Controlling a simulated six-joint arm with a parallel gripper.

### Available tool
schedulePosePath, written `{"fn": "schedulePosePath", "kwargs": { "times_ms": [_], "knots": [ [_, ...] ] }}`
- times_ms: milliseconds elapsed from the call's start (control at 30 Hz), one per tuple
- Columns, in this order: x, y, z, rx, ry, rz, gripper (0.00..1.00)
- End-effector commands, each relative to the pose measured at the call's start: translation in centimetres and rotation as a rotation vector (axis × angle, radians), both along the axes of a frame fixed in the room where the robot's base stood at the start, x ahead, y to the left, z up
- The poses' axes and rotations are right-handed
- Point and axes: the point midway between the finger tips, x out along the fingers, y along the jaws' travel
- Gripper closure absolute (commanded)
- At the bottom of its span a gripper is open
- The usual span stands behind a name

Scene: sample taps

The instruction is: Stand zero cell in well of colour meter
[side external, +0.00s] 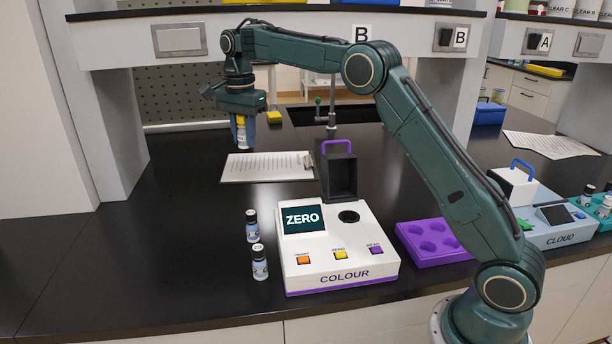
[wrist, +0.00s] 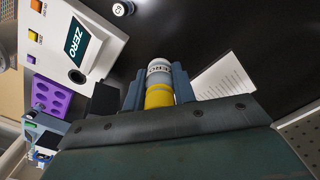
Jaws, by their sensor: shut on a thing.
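The zero cell (side external: 241,133) is a small vial with a yellow band and a white label; part of the word ZERO shows on it in the wrist view (wrist: 159,82). My gripper (side external: 241,122) is shut on it, holding it upright above the bench, behind and left of the meter. My two fingers flank it in the wrist view. The white colour meter (side external: 325,262) shows ZERO on its screen. Its round dark well (side external: 349,216) is uncovered and looks empty; it also shows in the wrist view (wrist: 77,76). A dark cover with a purple handle (side external: 339,174) stands raised behind the well.
Two small capped vials (side external: 259,264) stand left of the meter. A purple tray with round hollows (side external: 434,242) lies to its right, with the cloud meter (side external: 556,226) beyond. A clipboard (side external: 266,167) lies behind. Bench left of the vials is clear.

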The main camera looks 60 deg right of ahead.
Motion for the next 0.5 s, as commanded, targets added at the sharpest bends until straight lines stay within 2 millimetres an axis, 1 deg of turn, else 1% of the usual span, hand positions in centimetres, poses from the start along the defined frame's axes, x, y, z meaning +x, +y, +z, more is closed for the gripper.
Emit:
{"fn": "schedulePosePath", "kwargs": {
  "times_ms": [233, 433, 500],
  "knots": [
    [0.1, 0.0, 0.7, 0.0, -0.001, 0.0, 0.88],
    [0.1, 0.0, 2.7, -0.001, -0.004, 0.0, 0.88],
    [0.0, 0.0, 2.9, 0.0, -0.001, 0.0, 0.88]
  ]
}}
